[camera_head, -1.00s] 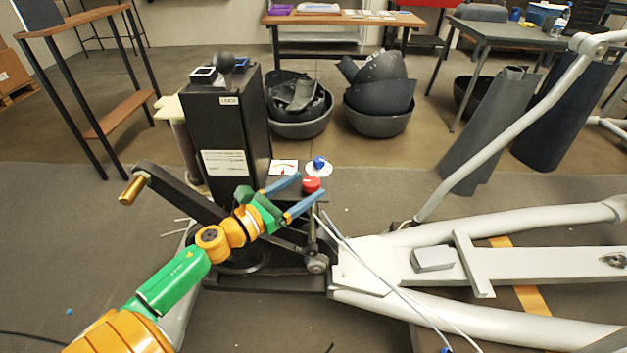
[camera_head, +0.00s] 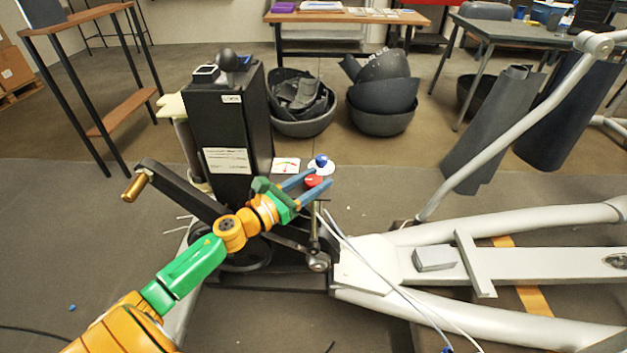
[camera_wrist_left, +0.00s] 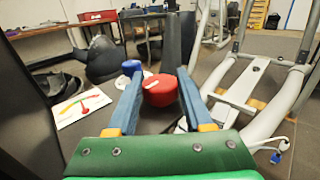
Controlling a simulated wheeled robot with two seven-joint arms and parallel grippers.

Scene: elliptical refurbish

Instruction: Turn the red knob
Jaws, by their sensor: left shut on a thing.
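The red knob (camera_head: 313,181) is a round red cap with a pale mark, on the dark base beside the black upright box. It also shows in the left wrist view (camera_wrist_left: 160,92), between the two blue fingers. My left gripper (camera_head: 320,179) reaches in from the left with one finger on each side of the knob and is shut on it. The fingers partly hide the knob in the head view. My right gripper is not in view.
A blue knob (camera_head: 321,160) on a white disc sits just behind the red one, close to a finger. A gauge card (camera_head: 286,165) lies to its left. The black box (camera_head: 222,130) stands left of the fingers. Pale machine tubes (camera_head: 470,265) and cables are on the right.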

